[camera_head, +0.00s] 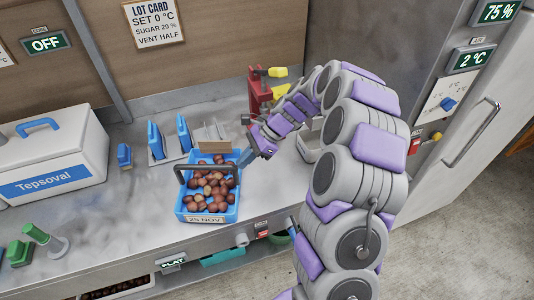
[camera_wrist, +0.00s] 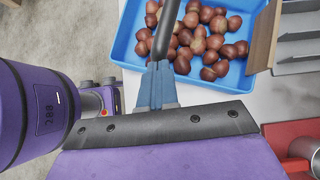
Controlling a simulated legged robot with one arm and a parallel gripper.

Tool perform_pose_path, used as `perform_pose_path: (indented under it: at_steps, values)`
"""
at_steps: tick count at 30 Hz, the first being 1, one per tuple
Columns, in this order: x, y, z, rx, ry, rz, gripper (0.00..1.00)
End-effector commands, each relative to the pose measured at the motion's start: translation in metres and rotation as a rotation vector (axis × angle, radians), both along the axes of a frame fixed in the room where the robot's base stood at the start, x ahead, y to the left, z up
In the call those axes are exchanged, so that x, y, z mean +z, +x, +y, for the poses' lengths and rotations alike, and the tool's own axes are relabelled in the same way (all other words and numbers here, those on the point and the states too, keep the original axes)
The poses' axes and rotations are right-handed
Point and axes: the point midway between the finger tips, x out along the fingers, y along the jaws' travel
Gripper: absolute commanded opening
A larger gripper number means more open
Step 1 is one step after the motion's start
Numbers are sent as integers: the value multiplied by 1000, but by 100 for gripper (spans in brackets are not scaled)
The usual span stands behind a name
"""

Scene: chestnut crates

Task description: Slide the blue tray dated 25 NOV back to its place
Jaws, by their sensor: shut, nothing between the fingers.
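The blue tray (camera_head: 233,209) with the 25 NOV label (camera_head: 206,219) stands on the grey counter, full of brown chestnuts (camera_head: 210,188). Its dark handle (camera_head: 181,172) arches over the chestnuts. The tray also shows in the wrist view (camera_wrist: 126,42), with the handle (camera_wrist: 166,28) pointing down toward my fingers. My gripper (camera_head: 243,158) is at the tray's upper right side. Its blue fingers (camera_wrist: 157,82) are shut with nothing between them, close to the tray wall and handle end. I cannot tell whether they touch the tray.
A white Tepsoval box (camera_head: 50,160) stands at left. Blue upright pieces (camera_head: 156,140) and a cardboard piece (camera_head: 210,133) are behind the tray. A red device (camera_head: 258,92) stands behind my gripper.

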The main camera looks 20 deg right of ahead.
Motion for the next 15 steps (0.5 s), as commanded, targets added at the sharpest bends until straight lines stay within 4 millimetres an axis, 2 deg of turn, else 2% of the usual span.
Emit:
perform_pose_path:
  at_steps: [2, 11, 15]
  values:
    - [0, 0, 2, 1, 3, -1, 0]
    - [0, 0, -25, -2, 31, -1, 0]
    - [1, 0, -16, 0, 24, -1, 0]
